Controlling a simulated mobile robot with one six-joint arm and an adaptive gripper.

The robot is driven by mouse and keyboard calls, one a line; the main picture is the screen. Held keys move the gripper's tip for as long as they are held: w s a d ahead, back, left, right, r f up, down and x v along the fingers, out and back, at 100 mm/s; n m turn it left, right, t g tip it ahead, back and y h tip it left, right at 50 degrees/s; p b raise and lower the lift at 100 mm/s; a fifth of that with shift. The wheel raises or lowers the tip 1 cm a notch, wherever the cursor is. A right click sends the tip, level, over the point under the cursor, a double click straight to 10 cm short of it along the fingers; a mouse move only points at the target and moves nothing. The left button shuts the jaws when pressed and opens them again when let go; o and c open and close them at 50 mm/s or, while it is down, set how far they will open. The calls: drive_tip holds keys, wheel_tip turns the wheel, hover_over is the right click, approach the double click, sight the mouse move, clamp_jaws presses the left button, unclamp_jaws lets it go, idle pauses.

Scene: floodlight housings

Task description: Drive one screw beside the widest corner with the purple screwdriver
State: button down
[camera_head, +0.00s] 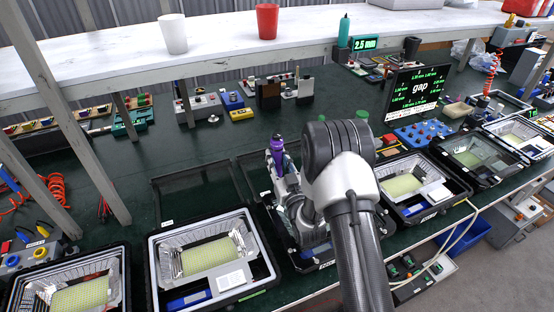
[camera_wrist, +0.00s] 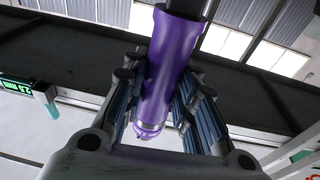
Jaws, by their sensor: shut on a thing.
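My gripper (camera_head: 284,182) is over the workbench, shut on the purple screwdriver (camera_head: 277,148). In the wrist view the purple screwdriver (camera_wrist: 172,62) sits between the two ribbed fingers of my gripper (camera_wrist: 160,103). In the head view its handle sticks up above the gripper; its tip is hidden. A floodlight housing (camera_head: 308,262) lies below my gripper, mostly covered by my arm. Its corners and screws cannot be made out. A monitor (camera_head: 412,92) reads "gap" with green values near its corners, too small to read surely.
Other open housings stand along the front edge, at left (camera_head: 158,258) and right (camera_head: 440,197). A white shelf (camera_head: 210,48) on posts runs behind, holding a white cup (camera_head: 172,34) and a red cup (camera_head: 267,21). A small display (camera_head: 365,43) reads 2.5 mm.

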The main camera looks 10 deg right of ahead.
drive_tip(key=shift+s+f+b, duration=0.1)
drive_tip(key=shift+f+b, duration=0.7)
drive_tip(key=shift+b, duration=0.15)
idle(2.5)
drive_tip(key=shift+r, duration=0.15)
